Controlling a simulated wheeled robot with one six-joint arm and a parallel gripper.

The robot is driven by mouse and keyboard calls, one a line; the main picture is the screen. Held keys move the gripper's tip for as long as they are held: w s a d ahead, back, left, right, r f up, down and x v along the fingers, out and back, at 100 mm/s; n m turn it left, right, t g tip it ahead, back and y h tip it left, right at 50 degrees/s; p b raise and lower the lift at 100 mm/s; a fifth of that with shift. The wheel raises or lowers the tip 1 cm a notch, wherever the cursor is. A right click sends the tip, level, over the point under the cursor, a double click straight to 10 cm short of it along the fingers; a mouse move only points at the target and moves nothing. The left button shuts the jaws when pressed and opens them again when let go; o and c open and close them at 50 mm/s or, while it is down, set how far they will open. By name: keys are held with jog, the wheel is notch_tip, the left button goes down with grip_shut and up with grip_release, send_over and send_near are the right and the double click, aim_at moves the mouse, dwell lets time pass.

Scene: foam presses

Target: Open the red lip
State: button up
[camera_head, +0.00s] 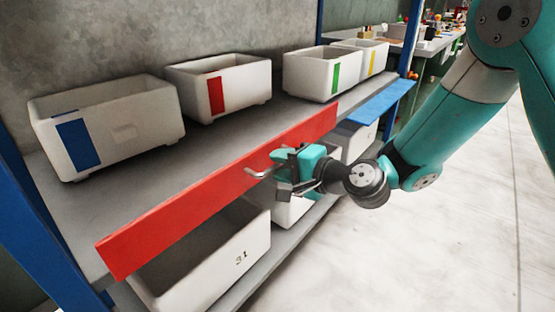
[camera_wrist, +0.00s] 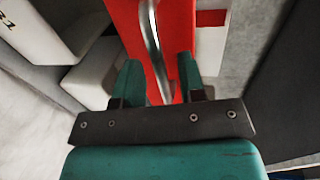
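The red lip (camera_head: 190,208) is a long board along the front edge of the shelf, standing upright over the lower bins. A metal bar handle (camera_head: 256,174) sits on its front towards the right end. In the wrist view the red lip (camera_wrist: 130,22) runs up from the middle and the handle (camera_wrist: 152,45) is a curved silver bar. My gripper (camera_head: 279,166) is at the handle. In the wrist view its two teal fingers (camera_wrist: 159,75) stand apart, with the handle between them and gaps on both sides. Contact with the handle cannot be told.
White bins with blue (camera_head: 110,122), red (camera_head: 238,85), green (camera_head: 312,75) and yellow (camera_head: 372,52) labels stand on the shelf behind the lip. A lower white bin (camera_head: 225,262) is below it. A blue lip (camera_head: 383,102) lies to the right. The floor (camera_head: 440,235) in front is clear.

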jog(key=shift+w+a+f, duration=0.1)
jog(key=shift+w+a, duration=0.3)
jog(key=shift+a, duration=0.1)
grip_shut()
jog(key=shift+f, duration=0.1)
